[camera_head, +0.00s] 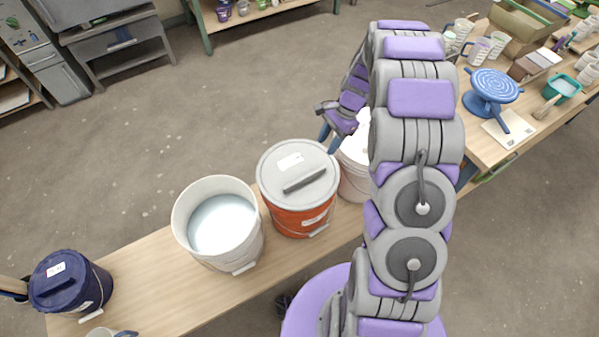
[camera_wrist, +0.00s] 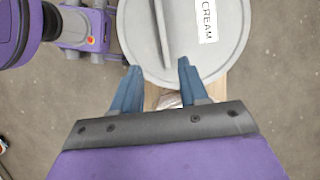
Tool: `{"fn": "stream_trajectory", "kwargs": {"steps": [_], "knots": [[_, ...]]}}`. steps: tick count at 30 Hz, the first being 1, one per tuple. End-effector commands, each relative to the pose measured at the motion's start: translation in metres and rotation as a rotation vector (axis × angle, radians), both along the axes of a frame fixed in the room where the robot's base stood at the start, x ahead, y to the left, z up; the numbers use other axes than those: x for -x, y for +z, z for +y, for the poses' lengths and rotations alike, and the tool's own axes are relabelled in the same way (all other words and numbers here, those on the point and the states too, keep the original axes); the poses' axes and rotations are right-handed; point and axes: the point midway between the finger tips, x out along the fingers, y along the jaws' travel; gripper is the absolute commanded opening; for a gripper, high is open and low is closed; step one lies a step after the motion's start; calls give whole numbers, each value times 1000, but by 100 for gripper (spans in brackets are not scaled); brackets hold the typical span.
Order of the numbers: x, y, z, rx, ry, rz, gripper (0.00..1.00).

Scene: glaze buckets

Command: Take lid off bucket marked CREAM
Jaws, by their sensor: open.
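A round grey lid (camera_wrist: 215,55) with a raised bar and a label reading CREAM (camera_wrist: 207,20) fills the top of the wrist view. My gripper (camera_wrist: 159,66) is open, its blue fingertips over the lid's near edge with nothing held. In the head view my gripper (camera_head: 328,145) hangs beside an orange bucket (camera_head: 300,223) and a white bucket (camera_head: 354,180). The orange bucket has a grey lid (camera_head: 270,172) with a dark bar and a label too small to read. My arm hides much of the white bucket. I cannot tell for certain which bucket bears the CREAM lid.
The buckets stand on a wooden bench (camera_head: 150,270). An uncovered white bucket (camera_head: 252,237) of pale liquid and a dark blue lidded bucket (camera_head: 88,290) stand to the left. A worktable with a blue turntable (camera_head: 493,87) is at right. Floor beyond the bench is clear.

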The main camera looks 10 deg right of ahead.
Motion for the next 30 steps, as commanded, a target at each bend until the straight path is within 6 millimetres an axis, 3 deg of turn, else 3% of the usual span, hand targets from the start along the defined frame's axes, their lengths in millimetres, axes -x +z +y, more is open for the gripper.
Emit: {"fn": "stream_trajectory", "kwargs": {"steps": [6,12,22,30], "knots": [[6,-43,29,12,5,4,44],[12,-77,44,13,6,4,44],[14,-98,40,1,3,-1,44],[16,-130,62,11,5,3,44]]}}
